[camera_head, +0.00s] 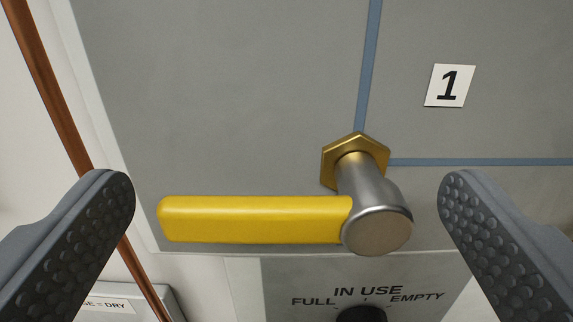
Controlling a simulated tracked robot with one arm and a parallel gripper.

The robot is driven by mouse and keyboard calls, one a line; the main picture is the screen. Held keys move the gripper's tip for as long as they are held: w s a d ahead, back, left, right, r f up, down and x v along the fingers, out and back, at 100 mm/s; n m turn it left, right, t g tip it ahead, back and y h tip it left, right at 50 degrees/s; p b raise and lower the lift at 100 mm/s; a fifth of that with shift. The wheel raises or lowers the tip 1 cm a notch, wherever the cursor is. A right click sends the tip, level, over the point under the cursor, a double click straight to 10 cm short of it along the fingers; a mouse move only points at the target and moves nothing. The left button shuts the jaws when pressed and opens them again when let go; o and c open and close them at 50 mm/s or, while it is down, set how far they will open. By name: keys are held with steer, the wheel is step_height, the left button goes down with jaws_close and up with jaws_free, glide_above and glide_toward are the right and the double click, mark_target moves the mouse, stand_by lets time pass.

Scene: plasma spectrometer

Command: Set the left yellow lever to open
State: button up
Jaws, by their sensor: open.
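A yellow lever (253,219) lies level in the picture, its handle running left from a round metal hub (376,229). The hub stands out from a brass hex nut (354,156) on a grey panel. My gripper (287,215) is open, with one dark finger at the left edge and the other at the right. The lever and hub show between the two fingers, and neither finger appears to touch them. How far the fingertips are from the lever in depth is hard to tell.
The grey panel (220,90) carries blue lines and a label "1" (450,86). A copper pipe (50,95) runs down the left side. Below is a plate marked "IN USE, FULL, EMPTY" (290,275) with a dark knob (361,315). A partly hidden "DRY" label (108,305) is at lower left.

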steer(key=shift+w, duration=0.25)
steer(key=c, duration=1.2)
steer(key=shift+a, duration=0.15)
steer(key=shift+c, duration=0.8)
